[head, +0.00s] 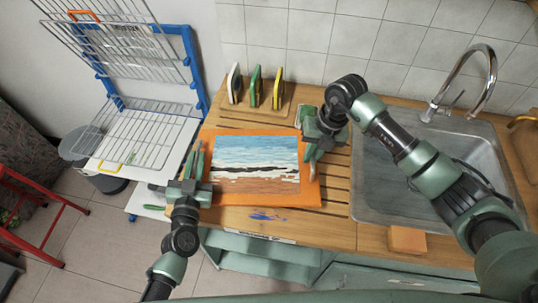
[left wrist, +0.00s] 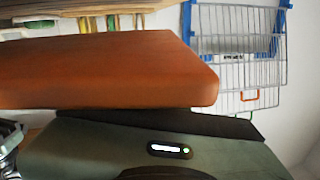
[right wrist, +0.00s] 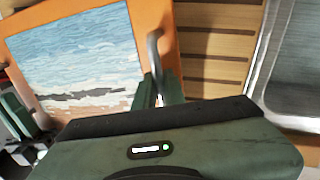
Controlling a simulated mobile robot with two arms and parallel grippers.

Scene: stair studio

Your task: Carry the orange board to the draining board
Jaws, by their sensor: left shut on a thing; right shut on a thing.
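The orange board (head: 262,198) carries a painting of sea and sand (head: 255,158). It lies roughly level over the slatted wooden draining board (head: 338,185), left of the sink. My left gripper (head: 203,172) is shut on its left edge and my right gripper (head: 312,152) is shut on its right edge. The left wrist view shows the board's thick orange edge (left wrist: 110,75) close up. The right wrist view shows its orange border (right wrist: 150,22) and the slats (right wrist: 215,45) beside it. The board hides much of the slats. I cannot tell whether it touches them.
A sink (head: 385,190) with a tap (head: 470,75) is at the right. Several upright brushes or scrapers (head: 255,88) stand behind the board. A wire drying rack (head: 145,125) with a blue frame is at the left. A sponge-like orange block (head: 407,240) lies at the front edge.

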